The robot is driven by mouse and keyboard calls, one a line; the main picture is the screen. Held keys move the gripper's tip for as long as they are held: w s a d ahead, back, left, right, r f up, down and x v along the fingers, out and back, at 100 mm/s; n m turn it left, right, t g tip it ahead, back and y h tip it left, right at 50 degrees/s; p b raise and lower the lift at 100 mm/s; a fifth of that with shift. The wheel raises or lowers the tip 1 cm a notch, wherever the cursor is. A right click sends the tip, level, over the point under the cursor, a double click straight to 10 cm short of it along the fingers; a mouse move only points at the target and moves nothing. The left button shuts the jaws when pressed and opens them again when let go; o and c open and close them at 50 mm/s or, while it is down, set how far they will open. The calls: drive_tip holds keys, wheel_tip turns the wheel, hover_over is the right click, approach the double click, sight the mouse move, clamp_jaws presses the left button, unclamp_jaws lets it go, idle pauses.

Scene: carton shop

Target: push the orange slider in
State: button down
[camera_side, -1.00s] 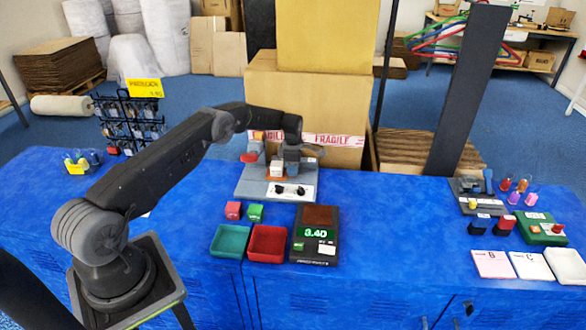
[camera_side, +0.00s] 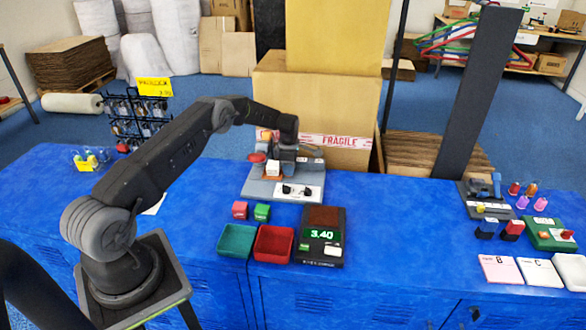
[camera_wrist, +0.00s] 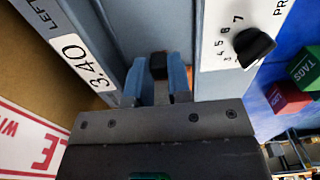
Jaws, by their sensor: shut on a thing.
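The grey machine (camera_side: 256,188) stands on the blue bench in the side view. An orange part (camera_side: 263,177) shows low on it, beside a small white block (camera_side: 273,168). A second orange piece (camera_side: 267,135) shows higher up; I cannot tell for sure which is the slider. My gripper (camera_side: 286,152) is over the machine, pointing down. In the wrist view my gripper's blue-grey fingers (camera_wrist: 159,82) stand on either side of a small dark block (camera_wrist: 158,64). They are shut on it.
A red knob (camera_side: 257,157) is on the machine's left. A large FRAGILE carton (camera_side: 340,115) stands close behind.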

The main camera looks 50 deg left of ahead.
drive_tip(key=c, duration=1)
unclamp_jaws()
drive_tip(key=shift+c, duration=0.2)
drive_tip(key=shift+r, duration=0.1)
wheel_tip(320, 180, up, 14)
drive_tip(key=shift+f, duration=0.2)
drive_tip(key=shift+o, duration=0.2)
